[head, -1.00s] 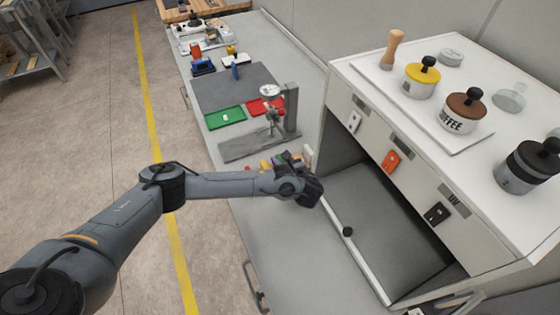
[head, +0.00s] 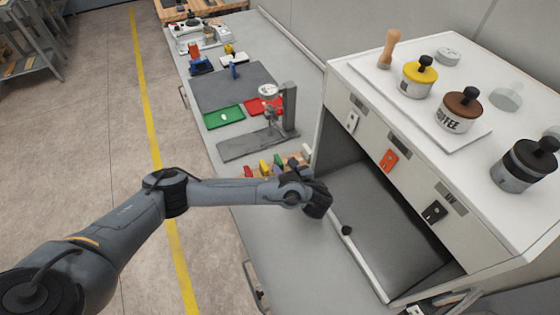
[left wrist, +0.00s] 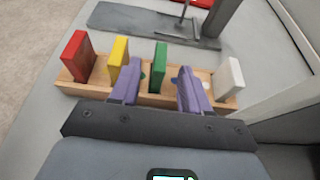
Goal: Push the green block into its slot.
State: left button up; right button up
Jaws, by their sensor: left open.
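The green block (left wrist: 159,66) stands upright on a wooden board (left wrist: 70,88) in the left wrist view, between a yellow block (left wrist: 118,57) and my right-hand finger. It also shows in the head view (head: 279,161). My left gripper (left wrist: 158,88) is open. Its two purple fingers lie on either side of the green block in the picture; I cannot tell whether they touch it. In the head view the left gripper (head: 318,199) is just right of the board, by the cabinet opening. How deep the block sits in its slot is unclear.
A red block (left wrist: 78,56) and a white block (left wrist: 230,77) stand at the board's ends. A grey stand (head: 289,108) is behind the board. The white cabinet (head: 350,150) rises close on the right. The grey bench (head: 290,250) is clear in front.

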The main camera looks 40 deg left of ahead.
pick_arm(q)
jog(key=shift+v, duration=1.15)
jog(key=p+v, duration=0.4)
jog(key=p, duration=0.1)
jog(key=shift+s+d+r, duration=0.15)
jog(key=shift+d, duration=0.1)
